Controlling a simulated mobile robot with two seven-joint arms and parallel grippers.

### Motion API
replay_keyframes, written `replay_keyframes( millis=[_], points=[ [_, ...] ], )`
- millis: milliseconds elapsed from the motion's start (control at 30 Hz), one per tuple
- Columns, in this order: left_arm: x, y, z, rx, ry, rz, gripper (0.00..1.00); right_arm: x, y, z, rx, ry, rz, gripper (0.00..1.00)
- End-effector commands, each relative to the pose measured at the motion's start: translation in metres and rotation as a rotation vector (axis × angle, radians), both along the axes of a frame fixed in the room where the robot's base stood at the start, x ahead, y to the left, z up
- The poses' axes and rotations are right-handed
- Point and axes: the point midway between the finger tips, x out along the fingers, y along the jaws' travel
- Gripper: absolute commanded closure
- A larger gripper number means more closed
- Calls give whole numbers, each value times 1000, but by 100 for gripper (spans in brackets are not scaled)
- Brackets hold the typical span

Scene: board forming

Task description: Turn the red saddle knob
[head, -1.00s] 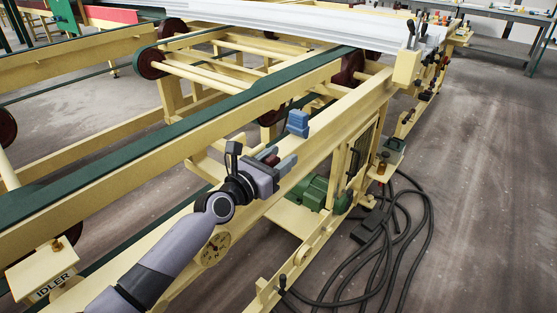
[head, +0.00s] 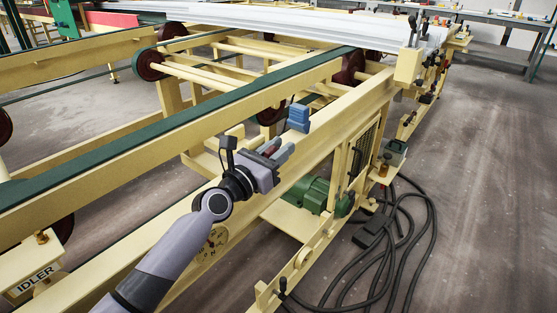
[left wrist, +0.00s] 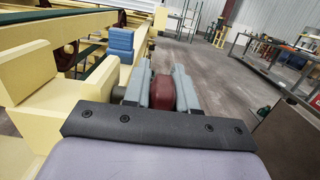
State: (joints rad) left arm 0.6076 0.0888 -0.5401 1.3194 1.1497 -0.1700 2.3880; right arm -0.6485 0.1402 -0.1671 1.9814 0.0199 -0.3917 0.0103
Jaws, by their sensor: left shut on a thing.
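The red saddle knob (left wrist: 162,93) sits between the two grey fingers of my left gripper (left wrist: 161,85) in the left wrist view. The fingers are shut on it from both sides. In the head view my left gripper (head: 278,153) is at the side of the cream machine frame, and only a small dark red part of the knob (head: 268,150) shows between the fingers. How the knob joins its mount is mostly hidden by the gripper. My right gripper is not in view.
A blue block (head: 298,118) stands just beyond the fingers. A green motor (head: 310,194) sits lower on the frame. Black cables (head: 405,232) lie on the floor at right. A dial (head: 213,242) is below my wrist. The floor at far right is clear.

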Motion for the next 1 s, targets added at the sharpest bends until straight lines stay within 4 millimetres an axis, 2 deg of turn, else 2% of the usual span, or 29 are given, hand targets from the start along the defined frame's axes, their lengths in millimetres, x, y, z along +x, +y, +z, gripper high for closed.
replay_keyframes(
  millis=[67, 400, 433, 500, 833, 1000],
  points=[
    [0, 0, -2, -5, -5, -1, 100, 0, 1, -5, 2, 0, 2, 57],
    [-1, 0, 0, -5, -7, -1, 100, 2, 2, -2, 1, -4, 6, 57],
    [-1, 0, 0, -5, -7, -1, 71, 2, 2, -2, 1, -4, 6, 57],
    [-1, 0, 0, -5, -7, -1, 53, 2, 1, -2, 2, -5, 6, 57],
    [-2, 1, 0, -7, -8, 0, 53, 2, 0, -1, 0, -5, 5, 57],
    [-13, 9, -2, -7, -5, 0, 53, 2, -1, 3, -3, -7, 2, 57]
  ],
)
